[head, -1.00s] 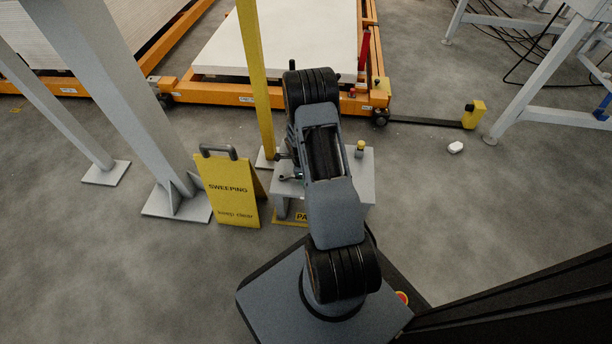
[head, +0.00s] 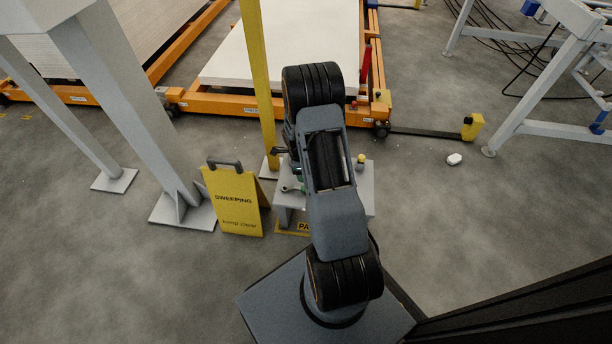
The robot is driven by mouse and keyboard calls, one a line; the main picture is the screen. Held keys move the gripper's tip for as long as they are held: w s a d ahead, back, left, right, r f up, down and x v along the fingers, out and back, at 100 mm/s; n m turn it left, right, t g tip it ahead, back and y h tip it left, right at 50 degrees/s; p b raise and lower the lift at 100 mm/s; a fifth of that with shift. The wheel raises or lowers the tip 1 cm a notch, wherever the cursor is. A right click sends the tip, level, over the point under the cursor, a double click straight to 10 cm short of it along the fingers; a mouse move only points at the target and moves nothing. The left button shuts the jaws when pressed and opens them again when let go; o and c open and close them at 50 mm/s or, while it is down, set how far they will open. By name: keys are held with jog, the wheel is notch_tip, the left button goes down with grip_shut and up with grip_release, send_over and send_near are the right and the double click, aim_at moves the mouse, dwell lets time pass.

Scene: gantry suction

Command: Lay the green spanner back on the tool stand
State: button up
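The tool stand (head: 368,188) is a small light grey table in front of my base, mostly covered by my arm. My gripper (head: 280,151) shows only as a dark tip left of the arm, above the stand's left side. Its fingers are mostly hidden, so its grip and any contact with the stand cannot be told.
A yellow sweeping sign (head: 234,203) stands close left of the stand. A yellow post (head: 257,80) rises just behind it. A small yellow-topped item (head: 361,159) is on the stand's right side. An orange-framed pallet cart (head: 230,105) is behind.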

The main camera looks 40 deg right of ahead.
jog(key=s+a+r+n+t, duration=0.1)
jog(key=a+r+n, duration=0.45)
jog(key=r, duration=0.45)
jog(key=s+a+r+n+t, duration=0.1)
jog(key=s+a+r+n, duration=0.1)
jog(key=a+r+n, duration=0.6)
jog(key=s+a+r+n+t+y, duration=0.1)
jog(key=s+a+r+n, duration=0.4)
jog(key=s+r+n, duration=0.5)
jog(key=n, duration=0.3)
jog(key=shift+s+a+t, duration=0.3)
jog(key=shift+t, duration=0.1)
jog(key=shift+r+p, duration=0.1)
jog(key=shift+p, duration=0.2)
